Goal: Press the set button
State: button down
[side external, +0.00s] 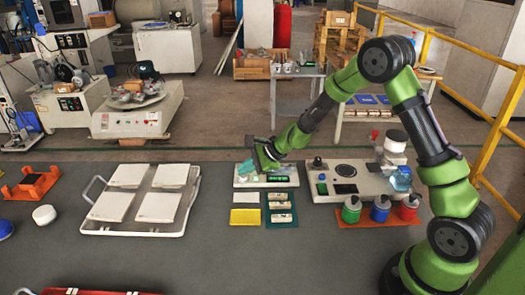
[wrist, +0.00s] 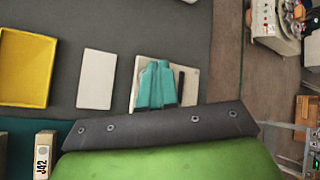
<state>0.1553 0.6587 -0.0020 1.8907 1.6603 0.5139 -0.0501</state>
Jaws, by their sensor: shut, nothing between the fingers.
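My gripper (side external: 244,170) has teal fingers, shut and empty, over the left part of this device. In the wrist view my gripper (wrist: 156,64) covers much of the device (wrist: 191,76), and a dark bar shows to the right of the fingers. The set button cannot be made out; the fingers may hide it. Whether the fingertips touch the device cannot be told.
A white plate (side external: 246,197) and a yellow tray (side external: 245,217) lie in front of the device, beside a teal mat (side external: 281,221) with labelled pieces. A larger instrument (side external: 375,183) and several capped bottles stand right. A white rack (side external: 84,227) with tiles lies left.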

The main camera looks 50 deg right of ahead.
aim_at(247, 179)
jog(key=shift+r, duration=0.45)
notch_tip(247, 179, up, 5)
dwell(0.6)
dwell(0.4)
jog(key=s+a+r+n, duration=0.1)
jog(key=s+r+n, duration=0.4)
jog(key=s, duration=0.5)
jog(key=s+a+r+n+h, duration=0.1)
jog(key=s+r+n, duration=0.4)
jog(key=s, duration=0.4)
jog(key=s+a+r+n+g+h, duration=0.1)
jog(key=s+r+n, duration=0.4)
jog(key=s, duration=0.5)
jog(key=shift+s+r+n, duration=0.15)
jog(key=shift+s+n, duration=0.15)
jog(key=shift+n, duration=1)
